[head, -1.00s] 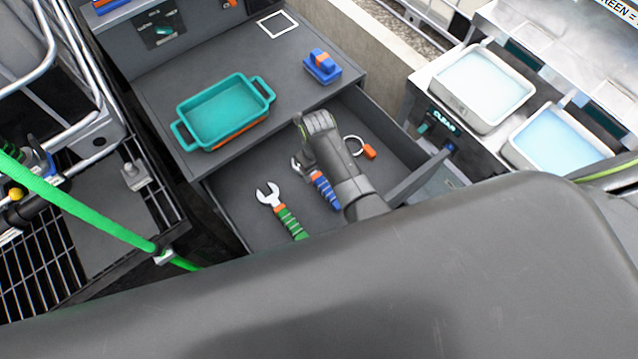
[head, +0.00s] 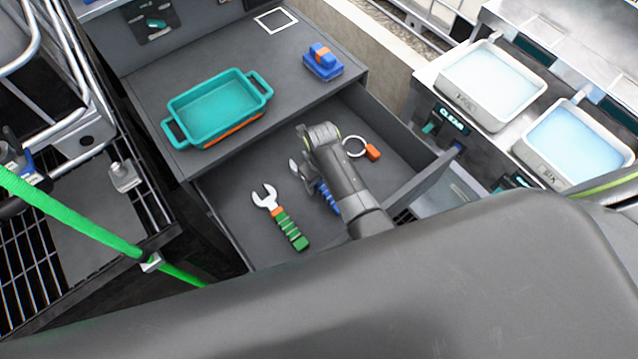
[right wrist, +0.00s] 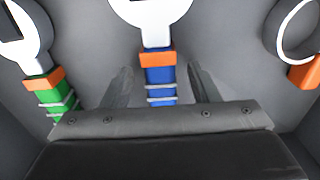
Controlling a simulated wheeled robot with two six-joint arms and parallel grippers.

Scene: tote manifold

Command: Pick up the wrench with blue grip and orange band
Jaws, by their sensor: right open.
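The wrench with blue grip and orange band lies in the open drawer. In the right wrist view its blue grip (right wrist: 160,78) runs between the fingers, with the orange band and silver head ahead of them. In the head view my right arm covers much of it, and part of its blue grip (head: 328,199) shows. My right gripper (right wrist: 161,70) is open, one finger on each side of the blue grip with gaps on both sides. In the head view its fingers are hidden by the arm. My left gripper is not in view.
A green-gripped wrench (head: 281,216) lies left of the blue one in the drawer (head: 235,190). A ring with an orange tag (head: 372,152) lies to the right. A teal tray (head: 214,105) and a blue-orange block (head: 322,65) stand on the surface behind.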

